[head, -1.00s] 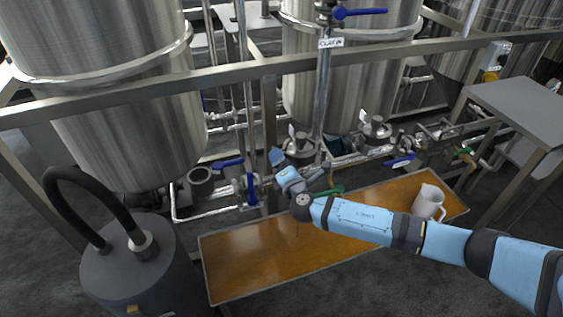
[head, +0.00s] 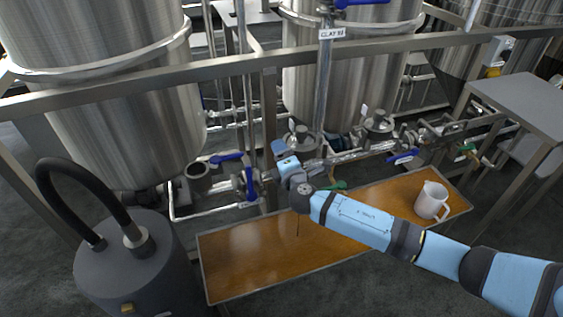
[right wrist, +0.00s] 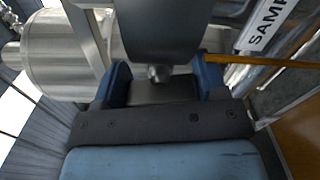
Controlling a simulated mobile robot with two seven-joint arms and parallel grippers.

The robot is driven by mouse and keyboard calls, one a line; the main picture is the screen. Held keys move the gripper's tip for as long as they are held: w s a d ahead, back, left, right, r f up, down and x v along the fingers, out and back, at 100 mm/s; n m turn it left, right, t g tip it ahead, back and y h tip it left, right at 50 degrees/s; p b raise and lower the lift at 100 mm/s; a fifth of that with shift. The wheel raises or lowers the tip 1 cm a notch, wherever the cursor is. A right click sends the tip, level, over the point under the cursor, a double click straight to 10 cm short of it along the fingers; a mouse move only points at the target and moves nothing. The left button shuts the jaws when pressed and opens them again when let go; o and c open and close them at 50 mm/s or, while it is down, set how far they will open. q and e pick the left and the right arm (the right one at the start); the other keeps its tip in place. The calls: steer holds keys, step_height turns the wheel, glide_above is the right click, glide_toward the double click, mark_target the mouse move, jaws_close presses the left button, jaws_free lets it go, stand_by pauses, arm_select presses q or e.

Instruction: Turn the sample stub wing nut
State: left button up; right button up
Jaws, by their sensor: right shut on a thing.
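My right gripper (head: 281,153) is at the pipework at the foot of the middle tank, beside the valves. In the right wrist view its two blue fingers (right wrist: 162,80) stand on either side of a dark grey metal piece with a small round stub, apparently the wing nut (right wrist: 158,40), and are shut on it. A white label reading "SAMP" (right wrist: 265,25) lies on a pipe just right of it. In the head view the wing nut is too small and covered to make out. My left gripper is in neither view.
A wooden-topped tray (head: 250,255) lies below the pipes, with a white jug (head: 431,200) at its right. Blue-handled valves (head: 251,184) sit close left of the gripper. A steel frame rail (head: 215,68) crosses above. A dark canister (head: 130,265) with a black hose stands front left.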

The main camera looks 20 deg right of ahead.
steer(key=shift+f+m+b, duration=0.3)
steer(key=shift+m+b, duration=0.25)
steer(key=shift+m, duration=0.55)
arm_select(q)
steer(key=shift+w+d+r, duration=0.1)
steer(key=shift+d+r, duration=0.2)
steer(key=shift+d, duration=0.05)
arm_select(e)
steer(key=shift+r+m, duration=0.25)
steer(key=shift+m, duration=0.05)
steer(key=o, duration=0.7)
steer(key=shift+c, duration=0.2)
arm_select(q)
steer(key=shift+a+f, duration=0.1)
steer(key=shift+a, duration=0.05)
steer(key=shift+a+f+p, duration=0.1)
steer(key=shift+p, duration=0.5)
arm_select(e)
steer(key=s, duration=1.4)
steer(key=shift+d, duration=0.25)
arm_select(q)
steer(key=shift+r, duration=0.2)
arm_select(e)
steer(key=shift+f, duration=0.1)
